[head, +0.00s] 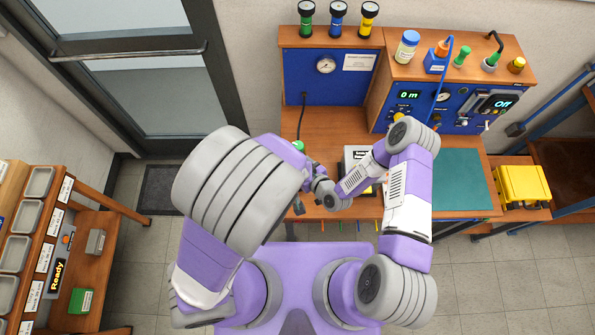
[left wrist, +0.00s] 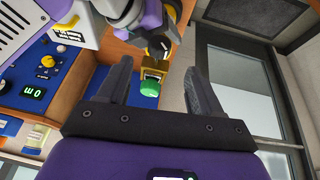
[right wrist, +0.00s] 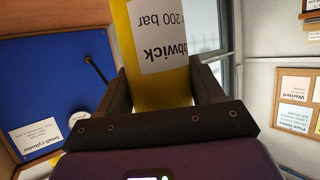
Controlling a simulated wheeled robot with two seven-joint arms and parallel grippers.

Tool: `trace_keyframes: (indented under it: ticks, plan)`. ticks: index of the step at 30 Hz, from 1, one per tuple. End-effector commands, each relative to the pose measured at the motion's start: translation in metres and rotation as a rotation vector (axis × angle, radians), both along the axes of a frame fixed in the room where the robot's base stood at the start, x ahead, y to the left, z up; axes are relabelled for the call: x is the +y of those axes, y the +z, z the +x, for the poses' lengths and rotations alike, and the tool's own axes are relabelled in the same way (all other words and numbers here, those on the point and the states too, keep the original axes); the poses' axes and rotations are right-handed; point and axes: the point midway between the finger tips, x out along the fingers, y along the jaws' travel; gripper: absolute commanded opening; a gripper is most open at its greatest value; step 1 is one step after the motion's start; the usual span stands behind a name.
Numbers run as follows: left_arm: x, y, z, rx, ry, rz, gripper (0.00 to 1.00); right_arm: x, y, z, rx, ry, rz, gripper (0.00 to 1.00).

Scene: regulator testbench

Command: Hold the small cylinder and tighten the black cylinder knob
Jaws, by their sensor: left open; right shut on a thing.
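A yellow cylinder (right wrist: 158,75) with a white label reading "bbwick 200 bar" is between the fingers of my right gripper (right wrist: 160,88), which is shut on it. The cylinder's upper end is out of frame. In the left wrist view my left gripper (left wrist: 153,90) is open. A round green cap (left wrist: 149,88) shows between its fingers, farther off, below a brass-coloured block. A dark round part with a yellow edge (left wrist: 158,48) is just above; I cannot tell what it is. My arms hide most of both grippers in the head view.
A wooden bench with a blue gauge panel (head: 300,75) and a control panel (head: 470,110) stands ahead. Green, blue and yellow cylinders (head: 369,18) with black tops stand on its shelf. A green mat (head: 460,180) lies clear at right. A tray rack (head: 40,225) is at left.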

Motion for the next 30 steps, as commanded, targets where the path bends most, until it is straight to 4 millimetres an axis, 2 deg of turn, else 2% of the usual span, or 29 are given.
trace_keyframes:
  ticks: [3,9,15,28,29,30]
  plan:
    - [0.0,-0.02,0.007,0.005,0.0,0.004,0.65,0.0,0.0,0.001,-0.002,-0.001,0.0,0.0]
    - [-0.003,-0.048,0.018,0.004,-0.002,0.003,0.65,0.0,0.0,0.001,-0.002,-0.001,-0.001,0.0]
    - [-0.005,-0.066,0.027,0.001,-0.002,0.001,0.65,0.0,0.0,0.001,-0.002,-0.001,-0.001,0.0]
    - [-0.006,-0.073,0.03,0.001,-0.002,-0.002,0.65,0.0,0.0,0.001,-0.002,-0.001,-0.001,0.0]
    - [-0.006,-0.073,0.03,0.001,-0.002,-0.002,0.64,0.0,0.0,0.001,-0.002,-0.001,-0.001,0.0]
    - [-0.006,-0.073,0.03,0.001,-0.002,-0.002,0.57,0.0,0.0,0.001,-0.002,-0.001,-0.001,0.0]
